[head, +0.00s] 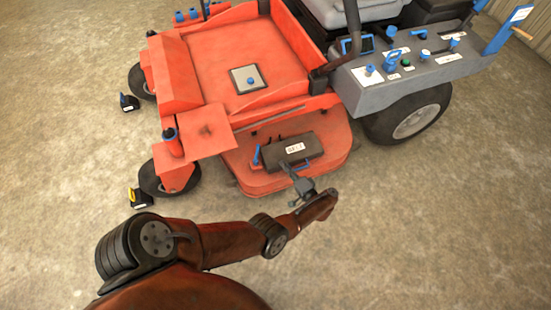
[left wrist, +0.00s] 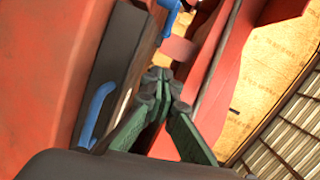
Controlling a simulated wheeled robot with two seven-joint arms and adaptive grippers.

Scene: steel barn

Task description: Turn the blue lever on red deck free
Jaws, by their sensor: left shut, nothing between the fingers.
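The red deck (head: 270,183) sits low at the mower's side, with a dark cover (head: 317,150) on top bearing a white label. A small blue lever (head: 256,156) stands upright at the cover's left end. My left gripper (head: 287,168) is at the cover's near edge, to the right of the lever and apart from it. In the left wrist view its fingers (left wrist: 160,82) are shut and empty. A blue bar handle (left wrist: 97,114) shows on the dark cover to their left. A blue part (left wrist: 168,17) at the top is partly cut off; I cannot tell surely that it is the lever. My right gripper is not in view.
The red mower (head: 240,60) fills the back, with a grey control panel (head: 425,75) of blue knobs at right. A rear wheel (head: 415,118) and front wheel (head: 172,178) flank the deck. Black blocks (head: 140,198) lie by the front wheels. Floor at right is clear.

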